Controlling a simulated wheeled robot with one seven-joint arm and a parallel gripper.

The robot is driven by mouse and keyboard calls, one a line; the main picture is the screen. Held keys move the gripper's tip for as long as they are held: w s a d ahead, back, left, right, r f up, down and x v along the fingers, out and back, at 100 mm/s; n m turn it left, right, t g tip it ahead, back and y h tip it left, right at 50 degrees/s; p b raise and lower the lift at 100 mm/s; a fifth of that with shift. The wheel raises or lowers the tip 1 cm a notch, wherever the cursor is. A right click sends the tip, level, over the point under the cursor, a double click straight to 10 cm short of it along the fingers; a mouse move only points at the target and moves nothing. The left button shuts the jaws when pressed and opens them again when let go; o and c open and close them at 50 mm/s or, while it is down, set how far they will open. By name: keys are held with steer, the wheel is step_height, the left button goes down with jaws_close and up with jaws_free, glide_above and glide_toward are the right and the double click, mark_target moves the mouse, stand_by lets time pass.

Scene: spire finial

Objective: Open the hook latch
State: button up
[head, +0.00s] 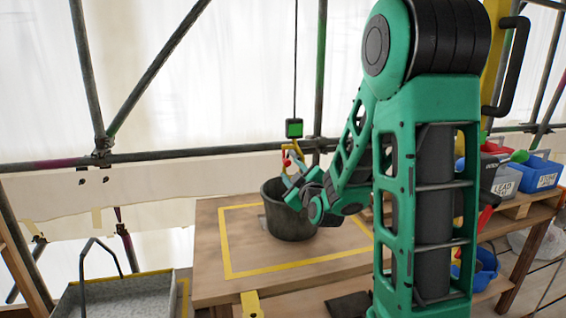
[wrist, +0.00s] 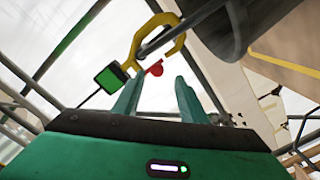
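The yellow hook (wrist: 178,44) hangs at the top of the wrist view. A red latch piece (wrist: 155,69) shows at its opening. A grey bar, seemingly the bucket's handle, crosses the hook's mouth. In the head view the hook (head: 284,150) and red piece (head: 287,162) hang above the dark bucket (head: 291,225), under a green block (head: 294,128) on a cable. My gripper (wrist: 161,78) is open. Its two teal fingers point at the red piece, which shows between and just beyond the tips. I cannot tell if they touch it. In the head view my gripper (head: 292,180) is at the bucket's rim.
The bucket stands on a wooden table (head: 215,215) inside a yellow taped outline. Scaffold pipes (head: 150,155) run behind it. Blue bins (head: 540,172) stand on a shelf at right. A grey cart (head: 115,297) is at lower left.

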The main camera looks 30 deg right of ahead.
steer(key=shift+w+d+r, duration=0.15)
steer(key=shift+w, duration=0.4)
steer(key=x, duration=0.9)
steer(key=shift+w+d, duration=0.2)
steer(key=shift+w, duration=0.15)
